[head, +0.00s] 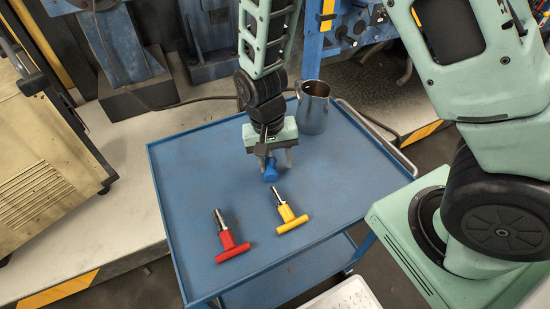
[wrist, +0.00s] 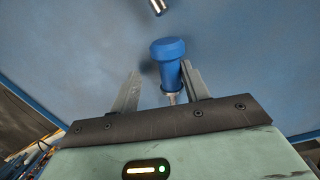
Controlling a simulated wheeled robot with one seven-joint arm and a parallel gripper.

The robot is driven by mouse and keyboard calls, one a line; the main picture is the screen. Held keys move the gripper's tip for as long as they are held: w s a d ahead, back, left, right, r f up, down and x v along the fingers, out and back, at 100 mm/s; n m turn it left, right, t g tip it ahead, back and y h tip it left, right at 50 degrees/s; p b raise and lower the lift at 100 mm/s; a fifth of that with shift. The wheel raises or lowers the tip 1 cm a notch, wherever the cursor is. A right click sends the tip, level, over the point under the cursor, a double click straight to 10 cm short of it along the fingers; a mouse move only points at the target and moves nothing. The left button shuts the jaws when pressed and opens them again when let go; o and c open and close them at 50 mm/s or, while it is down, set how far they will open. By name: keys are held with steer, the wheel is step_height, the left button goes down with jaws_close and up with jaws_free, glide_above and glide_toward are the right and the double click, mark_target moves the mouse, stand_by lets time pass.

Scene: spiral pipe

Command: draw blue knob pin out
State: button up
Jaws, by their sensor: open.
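The blue knob pin (head: 270,171) is at the tip of my gripper, over the blue cart top in the head view. In the wrist view the blue knob (wrist: 167,50) has a round head, and a short metal shank shows below it. My gripper (head: 273,160) points down, and its two fingers stand apart in the wrist view (wrist: 158,85). The knob lies between the finger lines, closer to the right finger. I cannot tell whether that finger touches it. The lower end of the pin is hidden behind the gripper body.
A red T-handle pin (head: 230,243) and a yellow T-handle pin (head: 290,216) lie on the blue cart top (head: 190,190), nearer the front. A metal pitcher (head: 313,108) stands at the back right, close to my gripper. The cart's left side is clear.

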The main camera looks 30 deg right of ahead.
steer(key=shift+r, duration=0.1)
step_height(320, 180, up, 17)
steer(key=w+a, duration=0.1)
steer(key=w, duration=0.1)
steer(key=shift+w+a+p, duration=0.15)
steer(key=shift+p, duration=0.3)
steer(key=s+a+n, duration=0.2)
steer(key=s+n, duration=0.3)
steer(key=s, duration=0.4)
steer(key=s+a+r+n+t+y, duration=0.1)
steer(key=s+a+n, duration=0.1)
steer(key=s+n, duration=0.4)
steer(key=s, duration=0.2)
steer(key=shift+s+a+r+n+t, duration=0.25)
steer(key=shift+s+a+n+t, duration=0.05)
steer(key=shift+s, duration=0.1)
stand_by(0.3)
steer(key=shift+c, duration=1.1)
steer(key=shift+d, duration=0.1)
